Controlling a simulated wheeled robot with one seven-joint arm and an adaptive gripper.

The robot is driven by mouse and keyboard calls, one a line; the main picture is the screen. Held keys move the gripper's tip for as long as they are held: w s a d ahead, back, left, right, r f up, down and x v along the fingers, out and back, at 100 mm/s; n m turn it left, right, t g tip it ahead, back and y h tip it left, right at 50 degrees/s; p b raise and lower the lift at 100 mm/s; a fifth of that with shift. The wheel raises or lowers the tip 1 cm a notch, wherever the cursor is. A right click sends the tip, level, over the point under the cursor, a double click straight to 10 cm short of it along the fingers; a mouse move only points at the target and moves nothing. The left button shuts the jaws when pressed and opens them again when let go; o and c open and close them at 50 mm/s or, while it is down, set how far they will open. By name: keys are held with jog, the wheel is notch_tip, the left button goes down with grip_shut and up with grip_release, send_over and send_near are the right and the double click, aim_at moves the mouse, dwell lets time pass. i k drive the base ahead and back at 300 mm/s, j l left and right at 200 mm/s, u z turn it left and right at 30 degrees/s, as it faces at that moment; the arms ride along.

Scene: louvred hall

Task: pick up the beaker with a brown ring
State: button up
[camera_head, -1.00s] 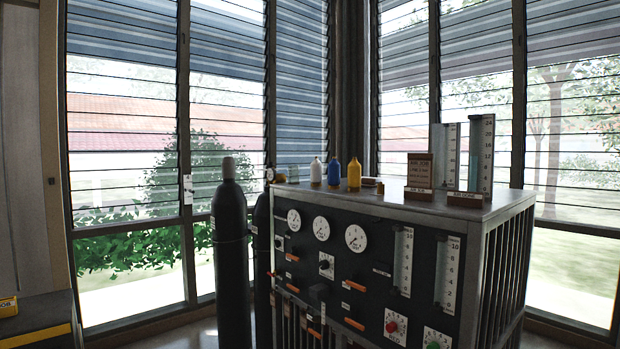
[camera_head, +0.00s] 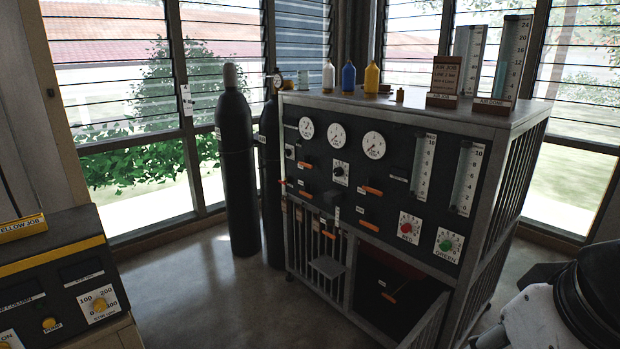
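I cannot make out a beaker with a brown ring for certain. A small clear glass vessel (camera_head: 303,79) stands at the back left of the cabinet top, too small to show a ring. To its right stand a white bottle (camera_head: 328,76), a blue bottle (camera_head: 348,78) and a yellow bottle (camera_head: 371,78). Part of my arm shows at the lower right, apart from the cabinet. My gripper's fingers are not in view.
The black-fronted gauge cabinet (camera_head: 336,215) has brown signs (camera_head: 444,79) and tall scales on top. Two dark gas cylinders (camera_head: 237,165) stand to its left. A yellow-edged console (camera_head: 60,262) is at the lower left. Open floor (camera_head: 205,290) lies between.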

aim_at(304, 76)
jog(key=i+j, duration=0.25)
jog(key=j, duration=0.2)
jog(key=i+j, duration=0.25)
jog(key=j, duration=0.15)
jog(key=i+j, duration=0.25)
jog(key=j, duration=0.2)
jog(key=i+j, duration=0.25)
jog(key=j, duration=0.2)
jog(key=u, duration=0.05)
